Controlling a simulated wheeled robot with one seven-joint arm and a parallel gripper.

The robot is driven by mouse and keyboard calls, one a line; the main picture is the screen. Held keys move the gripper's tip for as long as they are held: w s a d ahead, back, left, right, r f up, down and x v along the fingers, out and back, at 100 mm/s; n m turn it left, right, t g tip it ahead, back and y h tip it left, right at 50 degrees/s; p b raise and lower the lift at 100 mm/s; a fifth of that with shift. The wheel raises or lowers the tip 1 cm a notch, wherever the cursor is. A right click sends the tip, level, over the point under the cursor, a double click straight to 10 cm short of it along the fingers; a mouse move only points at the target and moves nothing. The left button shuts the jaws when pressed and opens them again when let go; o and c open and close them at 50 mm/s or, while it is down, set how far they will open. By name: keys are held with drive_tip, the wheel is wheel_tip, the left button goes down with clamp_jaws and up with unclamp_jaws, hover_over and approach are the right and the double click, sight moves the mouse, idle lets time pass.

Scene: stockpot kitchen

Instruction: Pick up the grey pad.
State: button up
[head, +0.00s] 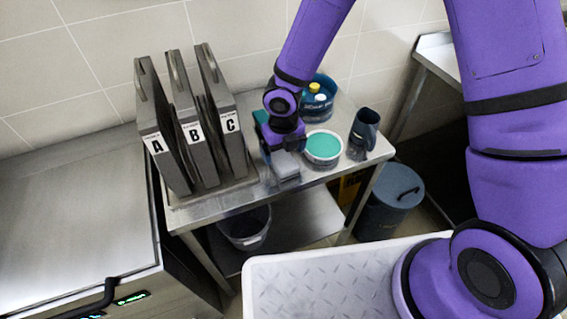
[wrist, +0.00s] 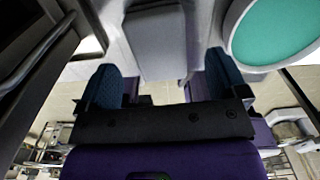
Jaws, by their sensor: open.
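The grey pad (head: 287,172) is a small light-grey block on the steel side table, just right of the lettered boards. It also shows in the wrist view (wrist: 155,42), at the top centre. My gripper (head: 281,148) is over the table at the pad's back end and hides part of it in the head view. In the wrist view my gripper (wrist: 164,66) is open, with one dark blue finger on each side of the pad's near end. A gap shows on both sides of the pad. I cannot tell how high the fingertips are above the table.
Dark boards A, B and C (head: 194,152) stand upright left of the pad. A round tub with a teal top (head: 323,146) is close on the right, then a dark jug (head: 363,135). A blue caddy with bottles (head: 320,88) stands behind. A white tray (head: 330,262) is in front.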

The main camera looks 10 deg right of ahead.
sight(283, 159)
drive_tip(key=shift+s+f, duration=0.15)
drive_tip(key=shift+f, duration=1.7)
drive_tip(key=c, duration=1)
drive_tip(key=shift+r, duration=0.1)
wheel_tip(283, 159, up, 10)
drive_tip(key=shift+f, duration=0.1)
drive_tip(key=shift+o, duration=0.3)
